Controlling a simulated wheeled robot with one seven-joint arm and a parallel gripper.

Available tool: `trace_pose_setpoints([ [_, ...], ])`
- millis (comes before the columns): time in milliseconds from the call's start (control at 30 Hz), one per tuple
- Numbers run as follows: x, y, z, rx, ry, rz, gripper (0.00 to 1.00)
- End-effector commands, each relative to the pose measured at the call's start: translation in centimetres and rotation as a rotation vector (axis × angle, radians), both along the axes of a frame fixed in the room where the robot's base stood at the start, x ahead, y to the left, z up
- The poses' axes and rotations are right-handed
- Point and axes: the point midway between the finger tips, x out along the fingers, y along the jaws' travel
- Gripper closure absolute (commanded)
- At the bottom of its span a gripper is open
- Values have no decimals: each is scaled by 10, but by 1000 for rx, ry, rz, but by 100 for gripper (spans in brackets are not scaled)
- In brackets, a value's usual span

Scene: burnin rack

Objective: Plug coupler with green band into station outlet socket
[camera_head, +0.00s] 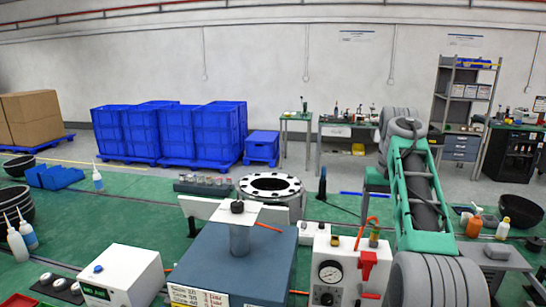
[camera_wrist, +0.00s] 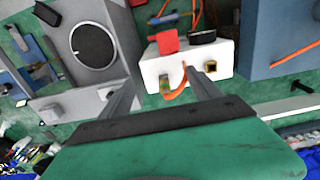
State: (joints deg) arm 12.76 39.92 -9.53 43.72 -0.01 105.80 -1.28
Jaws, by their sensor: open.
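The coupler with the green band (camera_head: 374,239) stands upright at the right of the top of the white gauge station (camera_head: 322,255), with an orange hose looping from it. In the wrist view the coupler (camera_wrist: 166,85) lies between and below my fingers, with the hose beside it. A brass socket (camera_head: 335,241), apparently the station outlet, is on the same top to the left; it also shows in the wrist view (camera_wrist: 210,69), right of the coupler. My gripper (camera_wrist: 163,68) is open and empty above the station. Its fingertips do not show in the head view.
A red valve lever (camera_head: 368,262) and a gauge (camera_head: 330,271) are on the station's front. A blue block (camera_head: 225,262) with a post stands to the left. A grey machine with a round dark face (camera_wrist: 93,46) is beside the station in the wrist view.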

Motion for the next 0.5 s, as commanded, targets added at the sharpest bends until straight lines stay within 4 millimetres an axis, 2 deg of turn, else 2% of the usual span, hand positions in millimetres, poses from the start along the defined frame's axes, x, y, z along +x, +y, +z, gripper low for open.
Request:
trace_pose_setpoints([
  [33,-8,1,7,0,-2,0,27],
  [300,-67,14,31,0,-2,0,27],
  [500,-91,19,44,0,2,0,27],
])
